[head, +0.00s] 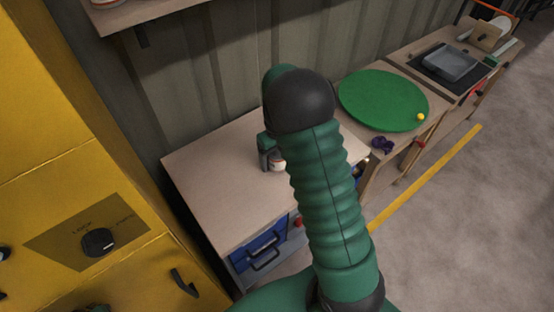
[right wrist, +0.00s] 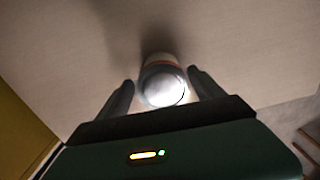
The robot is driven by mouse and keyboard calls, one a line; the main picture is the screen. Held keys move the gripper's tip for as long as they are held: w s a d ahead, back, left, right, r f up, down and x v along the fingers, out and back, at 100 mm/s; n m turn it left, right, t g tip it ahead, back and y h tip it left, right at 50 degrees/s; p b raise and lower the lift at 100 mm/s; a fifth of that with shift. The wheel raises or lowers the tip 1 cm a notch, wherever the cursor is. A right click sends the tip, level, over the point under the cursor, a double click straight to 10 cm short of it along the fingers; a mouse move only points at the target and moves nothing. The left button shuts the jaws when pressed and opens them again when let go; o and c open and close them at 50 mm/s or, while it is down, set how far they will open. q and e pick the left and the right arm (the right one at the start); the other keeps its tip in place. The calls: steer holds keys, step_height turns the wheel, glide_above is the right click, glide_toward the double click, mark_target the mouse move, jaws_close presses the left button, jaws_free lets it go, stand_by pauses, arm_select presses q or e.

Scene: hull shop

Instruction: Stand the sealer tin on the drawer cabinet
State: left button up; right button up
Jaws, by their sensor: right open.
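The sealer tin (head: 277,164), pale with a reddish band, appears to stand upright on the wooden top of the drawer cabinet (head: 215,190), though my right arm hides part of it. In the right wrist view, the tin (right wrist: 164,86) sits between the two fingers of my right gripper (right wrist: 160,80), its shiny lid towards the camera. The fingers are open, one on each side, with a narrow gap visible at the right. In the head view, my right gripper (head: 266,154) is mostly hidden behind my forearm. My left gripper is not in view.
A yellow cabinet (head: 60,150) with a dial stands close on the left. A shelf (head: 140,12) hangs above. Right of the drawer cabinet are a round green board (head: 382,100) and small purple objects (head: 382,144). The left part of the cabinet top is clear.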

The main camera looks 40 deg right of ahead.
mark_target(277, 154)
steer(key=r, duration=0.3)
steer(key=r+p, duration=0.1)
steer(key=r, duration=0.6)
steer(key=shift+d+p, duration=0.3)
steer(key=shift+d, duration=0.05)
steer(key=shift+a+r, duration=0.1)
steer(key=shift+r, duration=0.2)
steer(key=shift+a+r+n, duration=0.1)
steer(key=shift+a+n, duration=0.25)
steer(key=shift+n, duration=0.05)
steer(key=s+a+f+m+t, duration=0.1)
steer(key=s+a+m, duration=0.4)
steer(key=a+m, duration=0.5)
steer(key=s+a+f+m+t, duration=0.1)
steer(key=s+a+f+m, duration=0.2)
steer(key=a+m, duration=0.7)
steer(key=s+m, duration=0.2)
steer(key=m, duration=1.2)
steer(key=shift+f+m+t, duration=0.3)
steer(key=shift+m, duration=0.1)
steer(key=shift+s, duration=0.1)
